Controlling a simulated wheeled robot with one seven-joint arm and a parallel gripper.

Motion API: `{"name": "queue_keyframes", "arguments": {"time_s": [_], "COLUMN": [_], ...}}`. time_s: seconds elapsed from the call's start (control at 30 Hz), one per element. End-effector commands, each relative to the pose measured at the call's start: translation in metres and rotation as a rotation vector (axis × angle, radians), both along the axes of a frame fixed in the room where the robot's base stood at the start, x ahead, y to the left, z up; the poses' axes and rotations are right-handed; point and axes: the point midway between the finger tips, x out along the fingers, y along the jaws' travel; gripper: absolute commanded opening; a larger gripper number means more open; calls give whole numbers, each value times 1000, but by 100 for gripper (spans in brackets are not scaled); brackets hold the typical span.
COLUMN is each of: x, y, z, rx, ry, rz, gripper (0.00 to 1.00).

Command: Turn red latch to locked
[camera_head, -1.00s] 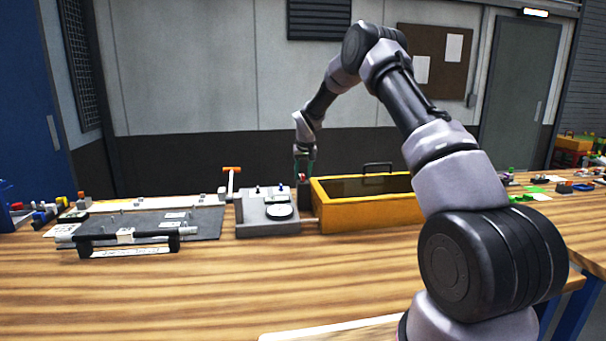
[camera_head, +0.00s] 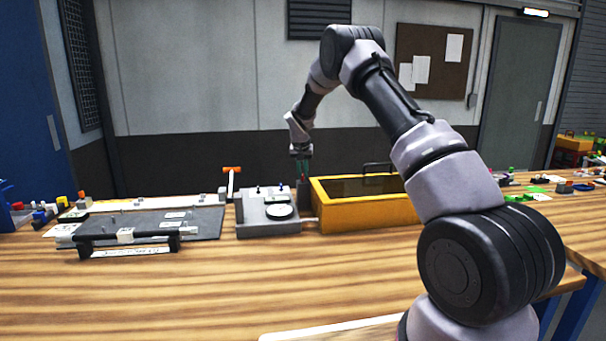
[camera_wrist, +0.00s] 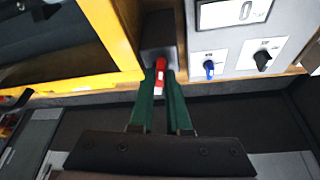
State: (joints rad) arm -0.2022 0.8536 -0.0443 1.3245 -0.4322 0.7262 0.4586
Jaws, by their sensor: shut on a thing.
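The red latch (camera_wrist: 160,72) shows in the wrist view between the green fingers of my gripper (camera_wrist: 160,84). The fingers are shut on it. The latch stands out from a dark grey block (camera_wrist: 160,32) between the yellow box and the grey panel. In the head view my gripper (camera_head: 302,172) is small and points down at the dark block (camera_head: 303,188) by the yellow box's left end. The latch itself is hard to make out there. I cannot read any locked or unlocked marking.
The yellow box (camera_head: 370,213) with a black handle stands close on one side. A grey panel (camera_head: 262,225) with a display, a blue knob (camera_wrist: 209,68) and a black knob (camera_wrist: 262,59) is on the other. The wooden bench (camera_head: 200,280) in front is clear.

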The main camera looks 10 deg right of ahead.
Motion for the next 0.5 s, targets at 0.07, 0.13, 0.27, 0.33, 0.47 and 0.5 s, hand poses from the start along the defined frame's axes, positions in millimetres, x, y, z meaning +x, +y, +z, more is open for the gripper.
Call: {"name": "queue_keyframes", "arguments": {"time_s": [0.07,0.13,0.27,0.33,0.47,0.5], "x": [0,0,1,1,2,2], "y": [3,3,4,4,4,4], "z": [0,0,0,0,0,-1], "rx": [-3,-2,-1,-2,-1,-1], "ry": [-1,-1,-1,-1,-2,-1], "rz": [-68,-134,-260,-328,-451,-489], "gripper": [0,0,0,0,0,0]}}
